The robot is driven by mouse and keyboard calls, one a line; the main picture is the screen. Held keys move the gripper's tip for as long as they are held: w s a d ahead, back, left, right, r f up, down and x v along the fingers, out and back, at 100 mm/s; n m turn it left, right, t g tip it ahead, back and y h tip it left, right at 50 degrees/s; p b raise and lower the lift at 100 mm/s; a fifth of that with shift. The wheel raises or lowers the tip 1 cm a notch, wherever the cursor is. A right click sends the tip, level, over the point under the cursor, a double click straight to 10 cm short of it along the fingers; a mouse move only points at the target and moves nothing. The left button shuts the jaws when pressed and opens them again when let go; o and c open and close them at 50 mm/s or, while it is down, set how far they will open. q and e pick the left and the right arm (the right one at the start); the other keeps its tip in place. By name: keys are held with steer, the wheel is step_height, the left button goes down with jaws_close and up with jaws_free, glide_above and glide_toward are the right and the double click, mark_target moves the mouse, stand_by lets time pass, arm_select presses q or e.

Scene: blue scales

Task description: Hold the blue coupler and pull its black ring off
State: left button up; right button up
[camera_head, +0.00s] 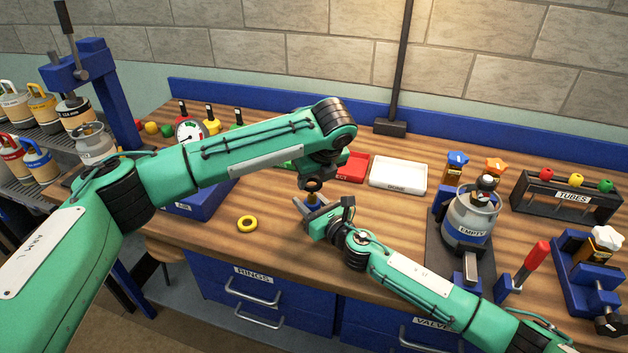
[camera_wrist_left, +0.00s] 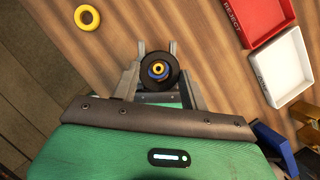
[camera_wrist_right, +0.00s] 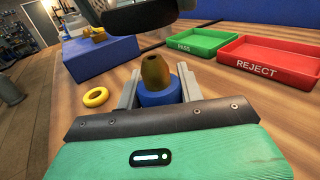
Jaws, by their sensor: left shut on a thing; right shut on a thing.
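The blue coupler with a brass stem (camera_wrist_right: 155,72) stands between the fingers of my right gripper (camera_wrist_right: 158,92), which is shut on its blue body. In the head view the right gripper (camera_head: 312,207) is over the middle of the bench. The black ring (camera_wrist_left: 151,81) is between the fingers of my left gripper (camera_wrist_left: 157,66), which is shut on it. The coupler's blue and brass end shows through the ring's hole. In the right wrist view a dark rounded shape, apparently the ring (camera_wrist_right: 140,14), is above the brass tip with a gap between. The left fingers are mostly hidden in the head view.
A yellow ring (camera_head: 247,224) lies on the bench to the left. A red REJECT tray (camera_head: 352,168), a green PASS tray (camera_wrist_right: 198,41) and a white tray (camera_head: 398,175) are behind. A grey EMPTY cylinder (camera_head: 474,216) stands right. The bench around the yellow ring is clear.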

steer(key=o, duration=1.2)
steer(key=v, duration=1.2)
